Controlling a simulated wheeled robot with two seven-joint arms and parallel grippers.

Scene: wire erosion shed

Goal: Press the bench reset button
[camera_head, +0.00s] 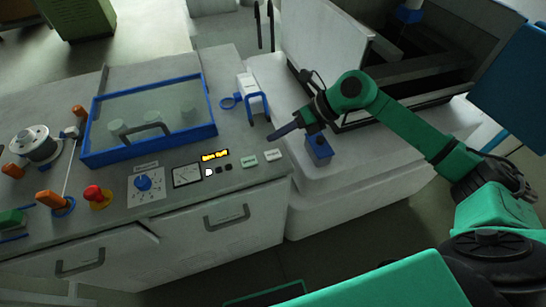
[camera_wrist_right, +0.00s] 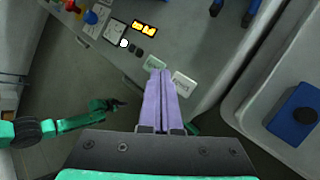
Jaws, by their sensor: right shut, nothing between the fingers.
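The bench control panel carries a round white button (camera_head: 209,172) beside two small dark buttons (camera_head: 224,168), below a lit amber display (camera_head: 215,155). The white button also shows in the right wrist view (camera_wrist_right: 124,43). I cannot read which button is the reset. Two pale label plates (camera_head: 249,160) (camera_head: 272,155) lie to the right. My right gripper (camera_head: 272,136) is shut and empty, above the panel's right end. In the right wrist view its fingers (camera_wrist_right: 160,75) point towards the plates; contact cannot be told. My left gripper (camera_wrist_right: 115,104) shows small there, its jaws unclear.
A red mushroom button (camera_head: 94,193), a blue knob (camera_head: 143,183) and a meter (camera_head: 187,174) sit left of the buttons. Behind them is a blue-framed clear cover (camera_head: 150,120). A blue bracket (camera_head: 255,104) stands behind my right gripper. A blue box (camera_head: 319,150) is on the machine at right.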

